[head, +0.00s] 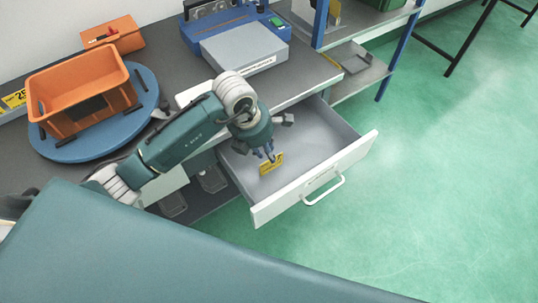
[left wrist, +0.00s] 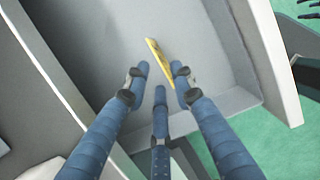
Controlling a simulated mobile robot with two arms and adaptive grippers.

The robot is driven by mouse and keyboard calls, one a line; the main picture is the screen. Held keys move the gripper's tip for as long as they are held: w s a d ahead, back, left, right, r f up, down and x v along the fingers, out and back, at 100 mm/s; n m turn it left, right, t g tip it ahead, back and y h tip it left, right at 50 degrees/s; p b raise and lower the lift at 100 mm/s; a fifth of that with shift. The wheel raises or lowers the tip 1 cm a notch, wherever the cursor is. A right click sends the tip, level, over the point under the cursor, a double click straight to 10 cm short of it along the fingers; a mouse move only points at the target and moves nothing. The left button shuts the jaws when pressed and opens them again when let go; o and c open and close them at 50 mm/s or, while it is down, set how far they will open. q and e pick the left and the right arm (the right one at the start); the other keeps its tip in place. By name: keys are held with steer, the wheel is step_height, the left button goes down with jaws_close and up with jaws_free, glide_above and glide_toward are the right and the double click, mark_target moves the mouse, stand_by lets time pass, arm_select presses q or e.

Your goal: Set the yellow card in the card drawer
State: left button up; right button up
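The yellow card (head: 271,164) is inside the open white card drawer (head: 345,160), at the fingertips of my left gripper (head: 267,154). In the left wrist view the card (left wrist: 157,56) shows nearly edge-on, tilted, its near end beside the right finger. The three blue fingers of my left gripper (left wrist: 160,76) are spread apart with gaps between their tips. I cannot tell whether the card touches a finger or rests fully on the drawer floor (left wrist: 105,45). My right gripper is not in view.
An orange crate (head: 62,122) stands on a blue round turntable (head: 75,150) on the grey bench. A blue-based device with a grey plate (head: 245,48) and a small orange box (head: 112,36) sit farther back. A blue-post shelf (head: 385,62) stands right of the bench. Green floor lies open at right.

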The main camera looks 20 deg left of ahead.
arm_select(q)
steer(key=v, duration=0.8)
steer(key=shift+b, duration=0.3)
steer(key=shift+a, duration=0.1)
